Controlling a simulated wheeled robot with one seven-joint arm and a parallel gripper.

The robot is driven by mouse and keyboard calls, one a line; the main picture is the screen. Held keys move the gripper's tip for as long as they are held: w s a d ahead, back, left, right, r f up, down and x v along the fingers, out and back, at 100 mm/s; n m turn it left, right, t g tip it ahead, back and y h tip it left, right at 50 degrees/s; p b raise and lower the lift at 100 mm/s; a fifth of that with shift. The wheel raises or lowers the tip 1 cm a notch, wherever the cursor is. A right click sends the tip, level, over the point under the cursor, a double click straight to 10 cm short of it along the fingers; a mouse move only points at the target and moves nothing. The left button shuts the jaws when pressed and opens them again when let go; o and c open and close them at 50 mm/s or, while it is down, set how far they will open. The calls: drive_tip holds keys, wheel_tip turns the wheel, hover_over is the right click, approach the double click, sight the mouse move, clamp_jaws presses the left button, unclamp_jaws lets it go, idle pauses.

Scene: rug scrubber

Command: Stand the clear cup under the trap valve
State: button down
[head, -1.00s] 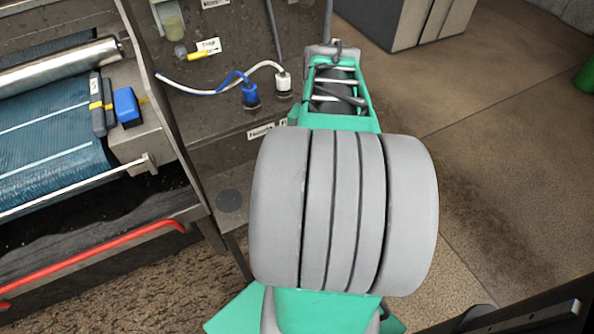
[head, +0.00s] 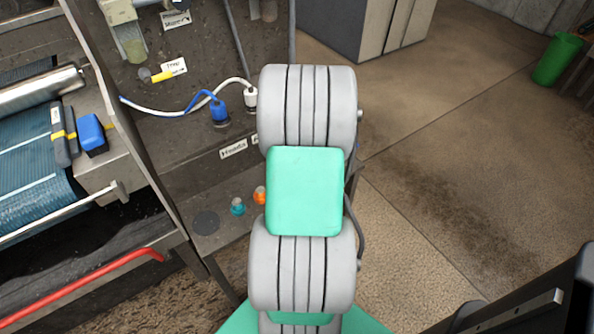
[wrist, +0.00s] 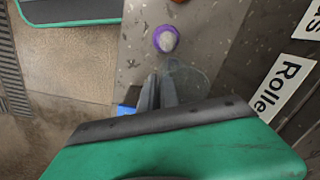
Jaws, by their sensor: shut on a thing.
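The trap valve (head: 160,76), with a yellow handle, is on the machine's side panel in the head view, beside a label reading Trap (head: 174,67). A clear vessel with greenish liquid (head: 129,42) is above it. In the wrist view, my gripper (wrist: 158,88) is shut on the clear cup (wrist: 192,75), a faint transparent outline at the fingertips. The cup's tilt and lower part are hard to tell. In the head view my arm hides the gripper and the cup.
Purple (wrist: 166,40) and orange (wrist: 180,1) knobs sit near the cup in the wrist view. Blue (head: 220,112) and white (head: 251,98) plugs with cables are on the panel. A dark round disc (head: 206,222) lies on the lower ledge. Floor (head: 450,190) at right is clear.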

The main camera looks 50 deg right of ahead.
wheel_tip(320, 180, down, 3)
drive_tip(key=shift+w+d+f, duration=0.1)
drive_tip(key=shift+f, duration=0.2)
drive_tip(key=c, duration=1.6)
unclamp_jaws()
